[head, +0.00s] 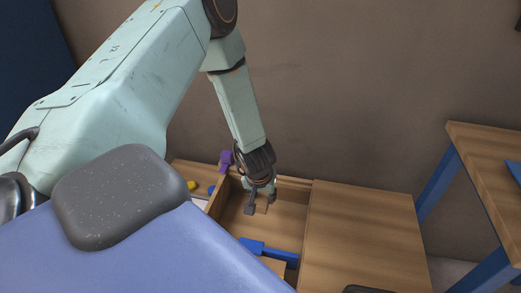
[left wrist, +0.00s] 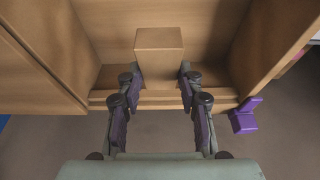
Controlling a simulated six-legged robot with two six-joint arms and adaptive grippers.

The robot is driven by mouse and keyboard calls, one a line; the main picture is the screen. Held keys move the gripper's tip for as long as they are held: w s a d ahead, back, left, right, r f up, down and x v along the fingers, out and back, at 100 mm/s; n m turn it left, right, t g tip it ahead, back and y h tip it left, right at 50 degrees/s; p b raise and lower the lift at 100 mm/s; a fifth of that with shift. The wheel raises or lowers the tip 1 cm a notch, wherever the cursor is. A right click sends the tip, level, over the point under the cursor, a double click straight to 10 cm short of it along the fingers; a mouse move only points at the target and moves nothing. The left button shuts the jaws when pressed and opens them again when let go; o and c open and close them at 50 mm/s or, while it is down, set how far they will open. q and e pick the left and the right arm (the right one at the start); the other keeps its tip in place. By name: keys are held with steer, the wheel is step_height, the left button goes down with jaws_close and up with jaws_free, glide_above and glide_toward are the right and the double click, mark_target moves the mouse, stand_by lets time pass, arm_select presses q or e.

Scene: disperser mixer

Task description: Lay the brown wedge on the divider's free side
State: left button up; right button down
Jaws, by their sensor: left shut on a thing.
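My left gripper (head: 260,200) reaches down over the open wooden compartment (head: 283,215), near its back wall. In the left wrist view my left gripper (left wrist: 159,82) is shut on the brown wedge (left wrist: 160,50), a light-brown block between its fingertips. From this angle the wedge looks boxy and its slope does not show. In the head view the wedge is small and hard to tell from the wood. A wooden divider (head: 217,197) stands left of the compartment. My right gripper is in neither view.
A blue piece (head: 272,251) lies in the front of the compartment. A purple piece (head: 226,159) sits at the back left; it also shows in the wrist view (left wrist: 244,118). A yellow piece (head: 191,185) lies left of the divider. A flat wooden top (head: 360,235) is at right.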

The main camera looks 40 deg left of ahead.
arm_select(q)
steer(key=shift+s+f, duration=0.1)
steer(key=shift+f, duration=0.15)
steer(key=b, duration=0.4)
glide_above(263, 220)
steer(key=s, duration=0.1)
step_height(263, 220, down, 5)
steer(key=shift+f, duration=0.15)
steer(key=shift+d+f, duration=0.25)
steer(key=shift+f, duration=0.15)
steer(key=shift+a+f+b, duration=0.1)
steer(key=shift+f+b, duration=0.2)
steer(key=shift+b, duration=0.15)
step_height(263, 220, down, 3)
steer(key=shift+f+b, duration=0.15)
steer(key=shift+b, duration=1.05)
